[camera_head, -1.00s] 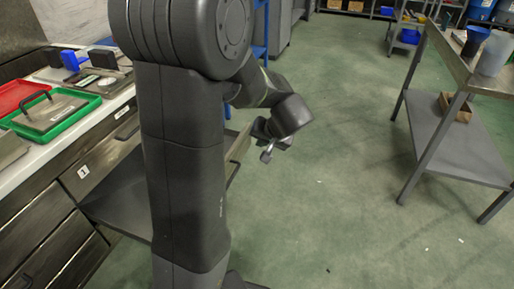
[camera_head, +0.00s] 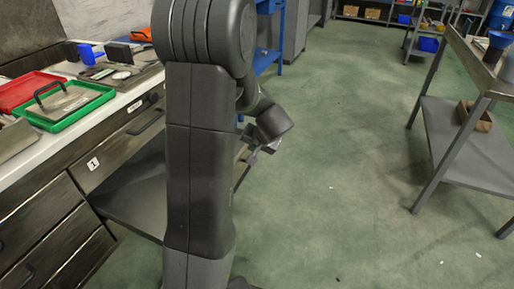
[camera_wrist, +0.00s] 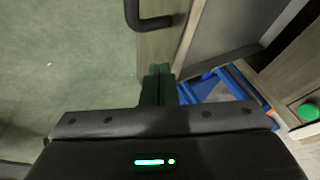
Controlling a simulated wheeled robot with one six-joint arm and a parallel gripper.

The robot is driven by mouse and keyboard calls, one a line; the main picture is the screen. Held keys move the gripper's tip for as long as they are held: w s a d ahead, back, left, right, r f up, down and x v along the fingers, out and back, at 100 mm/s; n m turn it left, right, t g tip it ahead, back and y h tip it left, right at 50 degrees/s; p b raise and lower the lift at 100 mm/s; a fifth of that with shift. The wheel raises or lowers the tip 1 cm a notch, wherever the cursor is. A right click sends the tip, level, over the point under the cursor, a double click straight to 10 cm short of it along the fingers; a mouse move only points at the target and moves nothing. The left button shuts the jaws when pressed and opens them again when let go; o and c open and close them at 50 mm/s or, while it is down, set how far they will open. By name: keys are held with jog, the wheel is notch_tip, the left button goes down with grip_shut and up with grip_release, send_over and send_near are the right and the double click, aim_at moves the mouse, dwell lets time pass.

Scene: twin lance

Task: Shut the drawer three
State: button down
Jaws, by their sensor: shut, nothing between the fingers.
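An open drawer (camera_head: 135,196) stands far out from the cabinet on the left, its grey inside partly hidden behind my arm. I see no number on it, so I cannot tell whether it is drawer three. Its front panel (camera_wrist: 157,53), with a dark bar handle (camera_wrist: 156,22), shows in the wrist view. My gripper (camera_wrist: 158,85) is shut and empty, its fingertips close to the end of that panel. I cannot tell whether they touch it. In the head view my gripper (camera_head: 250,158) is at the drawer's outer end.
The cabinet's shut front bears a label "1" (camera_head: 93,164). Its counter holds a green tray (camera_head: 107,96) and a red tray (camera_head: 30,88). A grey table (camera_head: 466,150) stands at the right.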

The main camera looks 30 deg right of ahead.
jog(key=w+a+p, duration=1.1)
jog(key=w+a, duration=0.7)
jog(key=w, duration=0.3)
jog(key=shift+w, duration=0.2)
